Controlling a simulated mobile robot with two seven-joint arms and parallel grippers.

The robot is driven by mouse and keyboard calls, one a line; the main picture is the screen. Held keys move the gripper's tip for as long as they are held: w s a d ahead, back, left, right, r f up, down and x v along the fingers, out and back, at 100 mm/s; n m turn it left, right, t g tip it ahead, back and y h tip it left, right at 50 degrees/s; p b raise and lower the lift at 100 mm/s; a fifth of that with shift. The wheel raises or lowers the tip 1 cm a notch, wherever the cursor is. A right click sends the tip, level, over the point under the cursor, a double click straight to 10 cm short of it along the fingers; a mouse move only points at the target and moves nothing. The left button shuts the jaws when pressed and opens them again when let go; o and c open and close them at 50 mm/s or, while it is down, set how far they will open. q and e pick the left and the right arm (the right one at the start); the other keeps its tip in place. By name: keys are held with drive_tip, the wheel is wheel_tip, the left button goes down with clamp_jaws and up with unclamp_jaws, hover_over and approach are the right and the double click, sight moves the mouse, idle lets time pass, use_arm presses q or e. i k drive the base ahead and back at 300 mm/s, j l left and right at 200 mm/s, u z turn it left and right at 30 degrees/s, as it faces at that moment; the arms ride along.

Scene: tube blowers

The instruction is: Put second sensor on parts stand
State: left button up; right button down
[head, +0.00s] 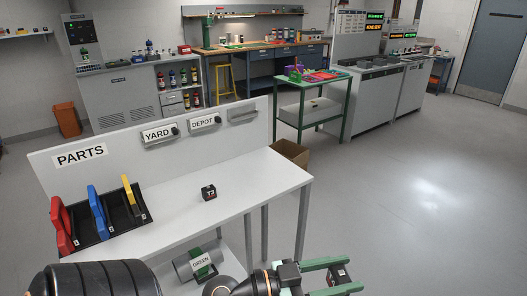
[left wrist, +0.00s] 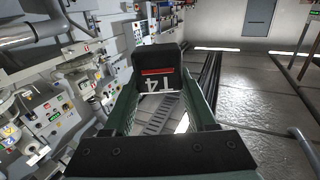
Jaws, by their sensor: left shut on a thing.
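The parts stand (head: 262,188) is a white table with a back panel marked PARTS, in the head view. A small black sensor marked T3 (head: 208,193) sits on its top, near the middle. My left gripper (head: 345,273), with green fingers, is at the bottom of the head view, right of the stand's near right corner. It is shut on a dark sensor (head: 338,275), which shows the label T4 and a red stripe in the left wrist view (left wrist: 158,80). The held sensor is clear of the stand. My right gripper is not in view.
A black rack (head: 112,225) with red, blue and yellow handled parts takes the stand's left end. The top right of T3 is bare. A cylinder marked GREEN (head: 201,262) lies below the top. A green-framed cart (head: 310,110) and cardboard box (head: 290,152) stand behind.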

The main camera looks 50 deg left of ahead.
sight(256, 179)
drive_tip(key=i+l+u, duration=0.15)
drive_tip(key=i, duration=1.05)
drive_tip(key=i+u, duration=0.3)
drive_tip(key=i, duration=0.25)
drive_tip(key=i+l+u, duration=0.1)
drive_tip(key=i+u, duration=0.15)
drive_tip(key=i, duration=0.3)
drive_tip(key=i+j+u, duration=0.1)
drive_tip(key=i+u, duration=1.15)
drive_tip(key=u, duration=0.2)
drive_tip(key=i+u, duration=0.3)
drive_tip(key=u, duration=1.45)
